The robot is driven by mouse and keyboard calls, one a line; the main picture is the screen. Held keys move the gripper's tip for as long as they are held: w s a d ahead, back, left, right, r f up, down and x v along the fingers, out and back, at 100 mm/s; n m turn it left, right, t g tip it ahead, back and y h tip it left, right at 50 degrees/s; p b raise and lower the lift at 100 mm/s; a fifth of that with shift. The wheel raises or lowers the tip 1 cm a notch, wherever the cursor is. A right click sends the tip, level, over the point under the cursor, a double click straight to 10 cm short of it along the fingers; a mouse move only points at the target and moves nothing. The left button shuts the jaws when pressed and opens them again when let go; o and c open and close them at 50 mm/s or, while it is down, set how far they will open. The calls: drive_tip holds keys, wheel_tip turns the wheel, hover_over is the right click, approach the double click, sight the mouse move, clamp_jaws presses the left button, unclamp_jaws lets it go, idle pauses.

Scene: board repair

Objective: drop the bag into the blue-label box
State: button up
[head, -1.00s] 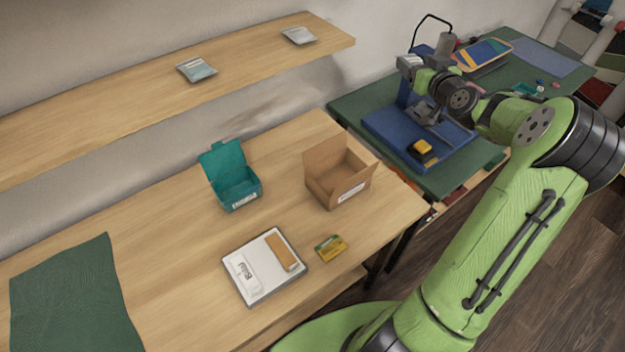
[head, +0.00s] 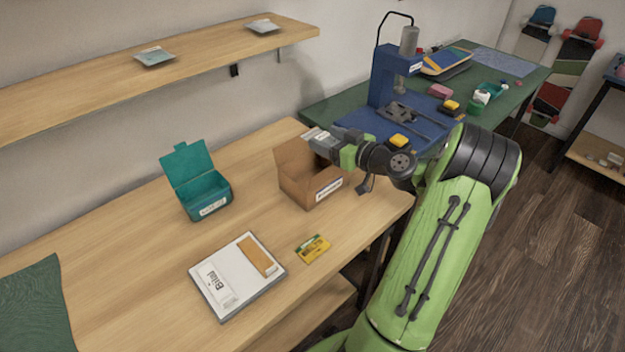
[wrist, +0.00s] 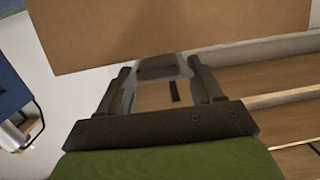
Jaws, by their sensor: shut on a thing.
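My gripper (head: 317,137) is above the open cardboard box (head: 292,183), near its back right rim. It is shut on a small silvery bag (wrist: 160,68), which shows between the fingers (wrist: 163,88) in the wrist view and is mostly hidden in the head view. The cardboard box's brown wall (wrist: 170,25) fills the top of the wrist view. This box has a pale label (head: 329,189) on its front. A teal box (head: 204,191) with an open lid stands to its left, also with a pale label; I cannot tell either label's colour surely.
Two more silvery bags (head: 155,57) (head: 264,27) lie on the wall shelf (head: 90,92). A white scale (head: 225,290) and a yellow-green packet (head: 312,249) lie in front of the boxes. A blue drill-press-like stand (head: 385,80) is on the green bench behind.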

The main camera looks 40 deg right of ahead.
wheel_tip(320, 180, down, 3)
drive_tip(key=shift+r+b, duration=0.2)
drive_tip(key=shift+b, duration=0.25)
drive_tip(key=o, duration=1.1)
drive_tip(key=s+d+r+p, duration=0.1)
drive_tip(key=s+r+p, duration=0.1)
drive_tip(key=s, duration=1.3)
drive_tip(key=shift+s+r, duration=0.25)
drive_tip(key=shift+s, duration=0.05)
drive_tip(key=shift+d, duration=0.1)
